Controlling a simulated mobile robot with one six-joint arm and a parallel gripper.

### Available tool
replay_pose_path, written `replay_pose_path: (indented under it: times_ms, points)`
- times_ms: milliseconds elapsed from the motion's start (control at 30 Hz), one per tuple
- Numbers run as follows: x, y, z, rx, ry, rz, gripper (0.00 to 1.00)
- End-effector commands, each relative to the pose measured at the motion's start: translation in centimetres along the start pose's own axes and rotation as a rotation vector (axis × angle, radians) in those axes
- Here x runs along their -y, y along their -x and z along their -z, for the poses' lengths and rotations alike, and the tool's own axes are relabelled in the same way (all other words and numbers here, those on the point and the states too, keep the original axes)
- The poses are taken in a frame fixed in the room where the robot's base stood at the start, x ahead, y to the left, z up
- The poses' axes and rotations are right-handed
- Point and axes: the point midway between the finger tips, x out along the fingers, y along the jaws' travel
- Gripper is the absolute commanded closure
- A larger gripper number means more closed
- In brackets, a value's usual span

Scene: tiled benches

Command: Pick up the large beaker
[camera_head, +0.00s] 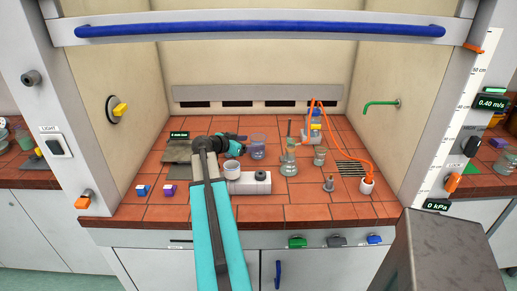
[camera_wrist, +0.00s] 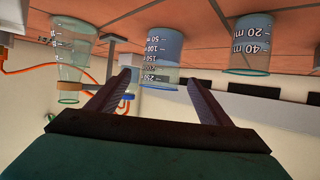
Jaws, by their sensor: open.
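The large beaker (camera_head: 258,152) is clear glass with purple-blue liquid and stands upright on the red tiles of the fume hood. In the wrist view, which is upside down, the large beaker (camera_wrist: 163,50) shows marks up to 250. My gripper (camera_head: 243,138) is just left of it in the head view. In the wrist view my gripper (camera_wrist: 159,77) is open and empty, its fingers pointing at the beaker, whose rim shows between the tips. I cannot tell whether the fingers reach around the glass.
A smaller beaker (camera_wrist: 250,45) stands right of it in the wrist view. A conical flask (camera_head: 289,162) and another glass vessel (camera_head: 320,156) stand to the right. An orange hose (camera_head: 352,143) runs at right.

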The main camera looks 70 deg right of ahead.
Motion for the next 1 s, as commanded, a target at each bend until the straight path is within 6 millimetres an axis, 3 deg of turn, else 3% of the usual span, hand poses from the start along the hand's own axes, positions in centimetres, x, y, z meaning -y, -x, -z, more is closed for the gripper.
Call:
replay_pose_path:
  times_ms: [167, 600, 1000]
  points:
    - [0.1, -0.7, 0.2, 0.000, 0.000, -0.001, 0.27]
    - [0.1, -4.9, 0.3, 0.000, 0.000, -0.002, 0.27]
    - [0.0, -5.3, 0.1, 0.000, -0.001, -0.002, 0.27]
